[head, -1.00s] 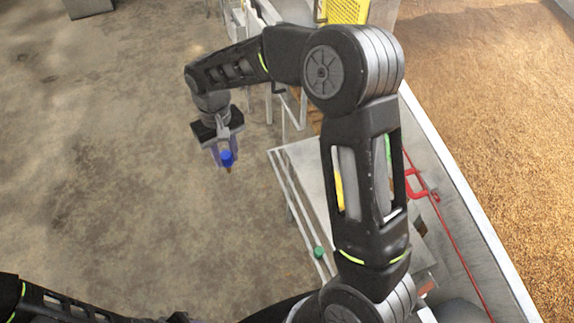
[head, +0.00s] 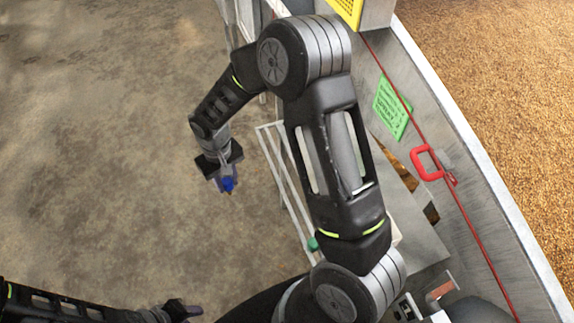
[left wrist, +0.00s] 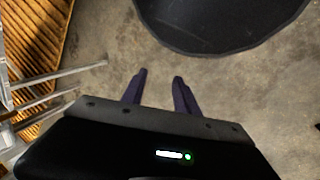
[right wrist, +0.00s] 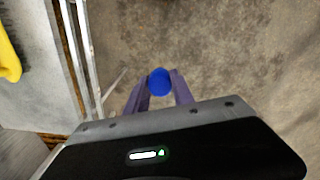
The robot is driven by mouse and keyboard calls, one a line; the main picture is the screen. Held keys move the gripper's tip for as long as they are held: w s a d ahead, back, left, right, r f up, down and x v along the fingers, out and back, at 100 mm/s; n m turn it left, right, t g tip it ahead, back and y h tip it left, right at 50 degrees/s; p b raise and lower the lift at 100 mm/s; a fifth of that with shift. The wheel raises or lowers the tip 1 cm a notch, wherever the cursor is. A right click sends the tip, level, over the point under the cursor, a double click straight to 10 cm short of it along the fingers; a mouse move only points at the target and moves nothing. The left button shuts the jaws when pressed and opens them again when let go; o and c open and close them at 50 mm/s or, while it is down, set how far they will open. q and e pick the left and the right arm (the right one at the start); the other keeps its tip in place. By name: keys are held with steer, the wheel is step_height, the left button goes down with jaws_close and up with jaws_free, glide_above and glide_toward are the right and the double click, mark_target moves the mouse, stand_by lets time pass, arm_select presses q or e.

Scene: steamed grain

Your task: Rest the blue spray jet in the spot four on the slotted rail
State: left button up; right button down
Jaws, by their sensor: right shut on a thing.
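The blue spray jet (head: 228,184) is held between the fingers of my right gripper (head: 224,179), out over the bare floor to the left of the rail. It also shows as a round blue end in the right wrist view (right wrist: 159,82), between the two fingers. The slotted rail (head: 285,180) is the pale narrow frame right of the gripper; a green piece (head: 313,244) sits near its close end. My right arm hides part of the rail, and its slots are too small to tell apart. My left gripper (left wrist: 159,78) is open and empty over the floor.
A metal trough wall with a red handle (head: 428,163) and a green sign (head: 392,107) stands to the right, with grain (head: 490,80) beyond it. A yellow perforated part (head: 346,10) is at the top. The floor to the left is clear.

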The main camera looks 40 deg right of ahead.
arm_select(q)
steer(key=shift+o, duration=0.2)
arm_select(e)
steer(key=shift+f, duration=0.1)
arm_select(q)
steer(key=shift+o, duration=0.8)
arm_select(e)
steer(key=shift+d, duration=0.1)
arm_select(q)
steer(key=shift+o, duration=0.6)
steer(key=shift+f+b, duration=0.75)
steer(key=shift+f, duration=0.05)
steer(key=shift+f+b, duration=0.55)
arm_select(e)
steer(key=s+d+r+m, duration=0.1)
steer(key=s+d+m, duration=0.2)
steer(key=d, duration=0.4)
steer(key=s+d+r+m, duration=0.1)
steer(key=s+d+m, duration=0.2)
steer(key=d, duration=0.5)
steer(key=shift+s+d+r+m, duration=0.25)
steer(key=shift+s+r+m, duration=0.1)
steer(key=shift+m, duration=0.25)
arm_select(q)
steer(key=shift+f, duration=0.1)
